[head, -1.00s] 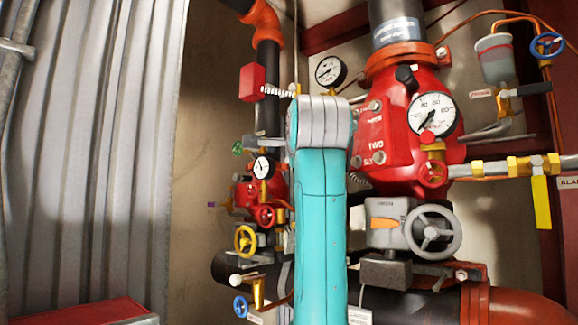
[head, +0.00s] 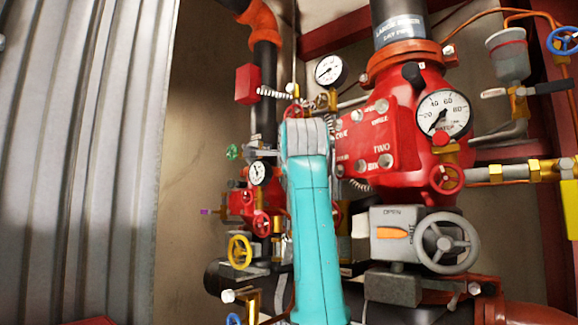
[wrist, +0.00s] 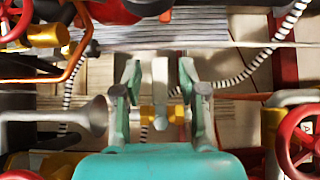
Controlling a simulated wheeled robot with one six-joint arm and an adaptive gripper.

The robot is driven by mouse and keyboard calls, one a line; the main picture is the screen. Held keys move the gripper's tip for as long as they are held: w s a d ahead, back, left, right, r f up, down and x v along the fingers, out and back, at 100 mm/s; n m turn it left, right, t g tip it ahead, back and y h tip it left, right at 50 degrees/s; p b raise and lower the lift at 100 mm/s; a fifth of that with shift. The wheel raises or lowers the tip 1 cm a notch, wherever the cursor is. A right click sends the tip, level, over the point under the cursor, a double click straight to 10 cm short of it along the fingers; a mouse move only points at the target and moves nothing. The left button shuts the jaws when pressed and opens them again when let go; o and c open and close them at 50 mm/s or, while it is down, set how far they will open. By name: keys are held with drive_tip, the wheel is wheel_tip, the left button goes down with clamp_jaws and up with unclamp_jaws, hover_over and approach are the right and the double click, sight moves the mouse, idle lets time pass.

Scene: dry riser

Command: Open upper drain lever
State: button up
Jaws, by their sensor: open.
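My gripper (wrist: 162,88) is open in the wrist view, with one teal and grey finger on each side. A pale grey lever-like bar (wrist: 160,76) and a brass valve body (wrist: 160,114) show between the fingers. I cannot tell whether the fingers touch them, or whether this is the upper drain lever. In the head view my teal arm covers the middle of the pipework and hides most of the gripper. A yellow lever (head: 570,208) hangs at the right edge, below a brass valve (head: 545,170).
A large red valve body (head: 385,140) with a gauge (head: 444,112) stands right of my arm. Below it is a grey handwheel (head: 447,242). Smaller valves, including a yellow handwheel (head: 240,252), crowd the left side. Corrugated metal (head: 80,150) fills the far left.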

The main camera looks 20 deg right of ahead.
drive_tip(key=shift+w, duration=0.35)
clamp_jaws()
drive_tip(key=shift+f, duration=0.1)
drive_tip(key=shift+s+d+f+n+g+h, duration=0.2)
drive_tip(key=shift+s+f+n+g+h, duration=0.3)
drive_tip(key=shift+n+g, duration=0.75)
drive_tip(key=shift+s+d+f+n+g+h, duration=0.15)
drive_tip(key=shift+f+n+g, duration=0.65)
drive_tip(key=shift+g, duration=0.8)
drive_tip(key=shift+s+d+f+n+g+h, duration=0.25)
drive_tip(key=shift+f+n+g+h, duration=0.15)
drive_tip(key=shift+n+g, duration=0.9)
drive_tip(key=shift+f, duration=0.1)
